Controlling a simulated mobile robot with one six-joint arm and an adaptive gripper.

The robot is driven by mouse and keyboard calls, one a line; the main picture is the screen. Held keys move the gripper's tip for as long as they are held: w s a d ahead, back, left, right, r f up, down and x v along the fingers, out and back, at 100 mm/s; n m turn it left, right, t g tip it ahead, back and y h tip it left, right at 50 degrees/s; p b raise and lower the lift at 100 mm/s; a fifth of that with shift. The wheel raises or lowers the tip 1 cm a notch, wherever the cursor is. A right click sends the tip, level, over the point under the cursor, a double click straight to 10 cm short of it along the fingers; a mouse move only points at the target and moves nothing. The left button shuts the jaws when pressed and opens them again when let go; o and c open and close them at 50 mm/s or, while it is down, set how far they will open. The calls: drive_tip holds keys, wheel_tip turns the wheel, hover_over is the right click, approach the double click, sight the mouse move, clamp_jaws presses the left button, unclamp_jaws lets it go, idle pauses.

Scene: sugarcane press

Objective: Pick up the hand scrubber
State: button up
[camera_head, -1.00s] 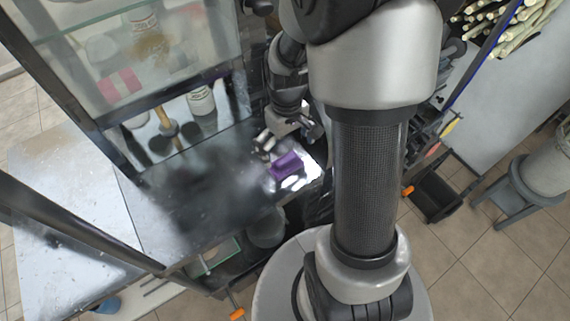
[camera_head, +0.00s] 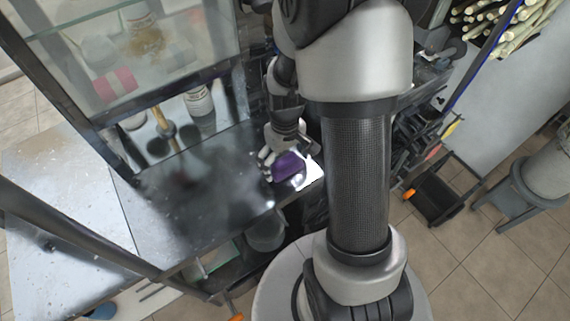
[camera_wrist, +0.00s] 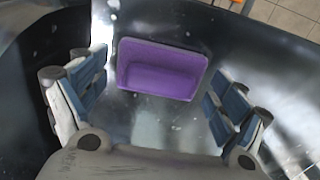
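The hand scrubber (camera_head: 288,165) is a purple block lying on the metal counter near its front right edge. In the wrist view the scrubber (camera_wrist: 160,68) lies just beyond and between the fingertips, slightly tilted, with its long side across the gap. My gripper (camera_wrist: 155,95) is open, with blue-grey finger pads on both sides of the scrubber and a gap on each side.
The dark metal counter (camera_head: 200,205) is bare to the left of the scrubber. A glass-fronted cabinet with bottles (camera_head: 198,100) stands behind it. Sugarcane stalks (camera_head: 500,25) lie at the upper right. Tiled floor shows beyond the counter edge.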

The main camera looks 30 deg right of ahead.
sight(284, 160)
drive_tip(key=c, duration=0.8)
wheel_tip(284, 160, up, 19)
drive_tip(key=p, duration=0.5)
drive_tip(key=w+a+f+b, duration=0.1)
drive_tip(key=w+a+f, duration=0.1)
drive_tip(key=f, duration=0.3)
drive_tip(key=w+a+f+b, duration=0.2)
drive_tip(key=a+f, duration=0.3)
drive_tip(key=w+a+f+b, duration=0.2)
drive_tip(key=a+f, duration=0.1)
drive_tip(key=f, duration=0.2)
drive_tip(key=shift+a+f, duration=0.3)
drive_tip(key=shift+a, duration=0.1)
